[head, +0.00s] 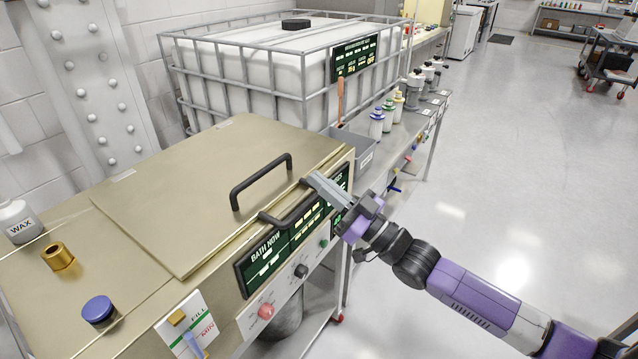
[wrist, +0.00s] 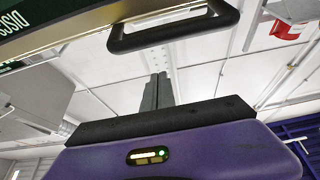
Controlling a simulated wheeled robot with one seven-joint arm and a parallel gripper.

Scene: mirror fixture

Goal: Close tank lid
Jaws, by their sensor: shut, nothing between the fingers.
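The tank (head: 60,300) is a gold-tan metal box at the left of the head view. Its lid (head: 160,200) is a flat gold-tan plate lying over the tank's top, with a black handle (head: 262,180) standing on it. I cannot tell whether a small gap remains under the lid. A black bar (head: 288,212) projects at the tank's front top edge. My gripper (head: 316,182) is shut and empty, its grey fingers by the bar's right end; contact is unclear. In the wrist view, the shut fingers (wrist: 157,92) point toward a black bar (wrist: 172,40).
The dark display panel (head: 285,245) and knobs, including a red one (head: 266,311), are on the tank's front. A caged white container (head: 270,80) stands behind. Bottles (head: 377,122) stand on the bench to the right. Open floor (head: 500,170) lies right of the tank.

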